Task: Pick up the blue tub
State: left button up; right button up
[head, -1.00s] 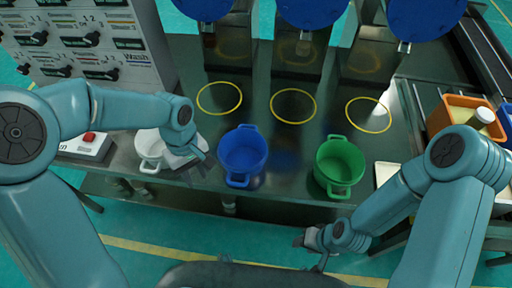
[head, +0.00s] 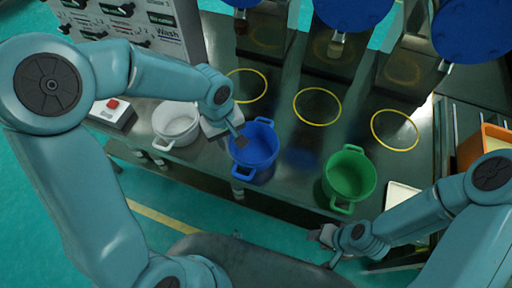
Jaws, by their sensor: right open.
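The blue tub (head: 259,152) stands upright on the metal table, with one handle at the back and one at the front. My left gripper (head: 239,138) is at the tub's left rim, with a dark fingertip in front of it; whether it touches the rim and how far its jaws are apart I cannot tell. My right gripper (head: 322,237) is open and empty, low at the table's front edge, well away from the blue tub.
A white tub (head: 176,124) stands left of the blue one and a green tub (head: 349,174) to its right. Yellow rings (head: 318,122) mark the table behind. A box with a red button (head: 113,104) stands at left, an orange crate (head: 470,151) at right.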

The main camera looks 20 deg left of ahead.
pick_arm(q)
jog(key=f, duration=0.9)
jog(key=shift+w+d+f, duration=0.1)
jog(key=shift+d+f, duration=0.05)
jog(key=shift+d, duration=0.1)
jog(key=shift+w, duration=0.1)
grip_shut()
